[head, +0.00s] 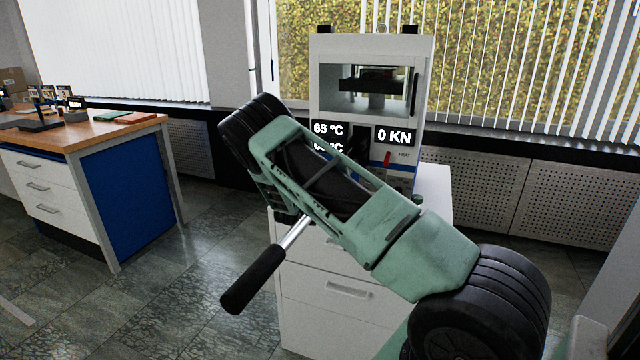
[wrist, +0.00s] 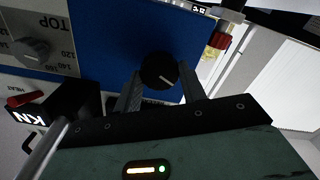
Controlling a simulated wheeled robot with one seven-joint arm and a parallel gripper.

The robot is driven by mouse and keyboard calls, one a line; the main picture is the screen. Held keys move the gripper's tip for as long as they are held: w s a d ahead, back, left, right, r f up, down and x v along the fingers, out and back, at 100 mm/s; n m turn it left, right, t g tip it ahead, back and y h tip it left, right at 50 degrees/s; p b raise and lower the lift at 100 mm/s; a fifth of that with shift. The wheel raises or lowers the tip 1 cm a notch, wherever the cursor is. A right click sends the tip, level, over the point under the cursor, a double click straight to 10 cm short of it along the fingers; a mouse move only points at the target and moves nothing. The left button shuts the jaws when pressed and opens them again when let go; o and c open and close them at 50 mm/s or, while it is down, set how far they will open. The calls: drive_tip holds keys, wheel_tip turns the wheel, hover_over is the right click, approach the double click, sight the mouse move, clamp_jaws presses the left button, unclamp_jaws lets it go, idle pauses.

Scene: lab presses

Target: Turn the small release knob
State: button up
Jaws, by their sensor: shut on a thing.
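The release knob (wrist: 158,69) is small, round and black with a white pointer line, on the press's blue lower panel in the wrist view. My gripper (wrist: 160,77) has one grey finger on each side of it and is shut on it. The fingers partly cover its lower sides. The press displays read 65 °C and 0 KN.
A lever with a black grip (head: 255,280) sticks out toward the lower left. A larger grey dial (wrist: 32,50) and a red switch (wrist: 25,98) are on the panel. A wooden-topped bench (head: 150,122) stands left, with clear floor between.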

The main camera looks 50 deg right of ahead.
drive_tip(key=shift+n, duration=1.5)
drive_tip(key=shift+f, duration=0.1)
drive_tip(key=o, duration=1)
drive_tip(key=shift+a, duration=0.15)
drive_tip(key=b+v, duration=0.1)
drive_tip(key=v, duration=1.6)
drive_tip(key=shift+a+b, duration=0.1)
drive_tip(key=shift+b, duration=0.3)
